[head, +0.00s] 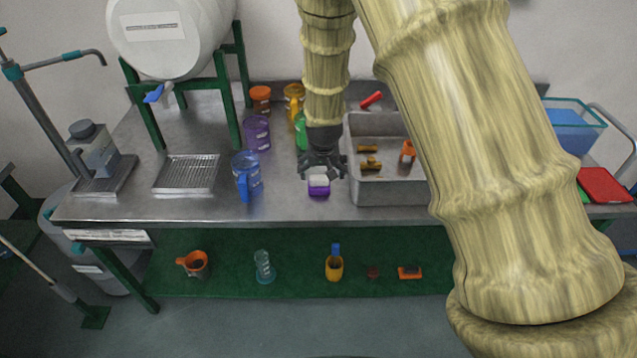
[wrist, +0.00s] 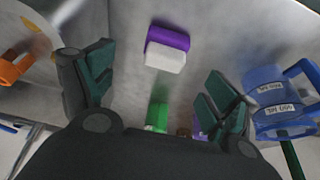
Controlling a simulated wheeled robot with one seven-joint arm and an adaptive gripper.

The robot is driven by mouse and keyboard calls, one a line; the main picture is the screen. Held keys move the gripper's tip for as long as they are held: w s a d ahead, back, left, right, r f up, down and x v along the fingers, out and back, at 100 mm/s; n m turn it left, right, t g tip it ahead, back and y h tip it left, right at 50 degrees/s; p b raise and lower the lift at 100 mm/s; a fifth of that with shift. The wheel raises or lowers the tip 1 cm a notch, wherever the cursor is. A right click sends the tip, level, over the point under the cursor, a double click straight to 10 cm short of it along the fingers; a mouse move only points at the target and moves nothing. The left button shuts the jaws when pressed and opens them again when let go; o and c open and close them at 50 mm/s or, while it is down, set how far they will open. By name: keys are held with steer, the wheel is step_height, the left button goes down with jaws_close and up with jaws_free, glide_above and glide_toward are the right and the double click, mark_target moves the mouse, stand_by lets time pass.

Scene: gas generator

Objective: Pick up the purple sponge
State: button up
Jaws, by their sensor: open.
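The purple sponge (head: 319,190) is a small block, purple on one part and white on the other. It sits on the steel counter (head: 285,206) near its front edge, left of the sink basin. My gripper (head: 322,176) is just above it in the head view, fingers spread and empty. In the wrist view the sponge (wrist: 168,48) lies ahead, beyond the open fingers (wrist: 155,90) and roughly centred between them. No contact shows. The gripper hides a little of the sponge's top in the head view.
A blue measuring jug (head: 247,176) stands left of the sponge, a purple cup (head: 257,133) behind it. The metal sink (head: 385,193) with orange and brass fittings is close on the right. A green bottle (head: 301,130) stands behind. Counter between jug and sponge is clear.

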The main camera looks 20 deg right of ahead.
mark_target(319, 179)
steer(key=x, duration=0.3)
steer(key=shift+w, duration=0.15)
steer(key=shift+d+f+p, duration=0.1)
steer(key=shift+f+p, duration=0.2)
steer(key=shift+w+a+f+p, duration=0.15)
steer(key=shift+w+f+p, duration=0.1)
steer(key=shift+f+p, duration=0.4)
steer(key=shift+w+a+f+p, duration=0.1)
steer(key=shift+w+f+p, duration=0.25)
steer(key=shift+f, duration=0.6)
steer(key=shift+x, duration=1.05)
steer(key=shift+s, duration=0.1)
steer(key=shift+c, duration=0.5)
steer(key=c, duration=1)
steer(key=shift+r, duration=0.1)
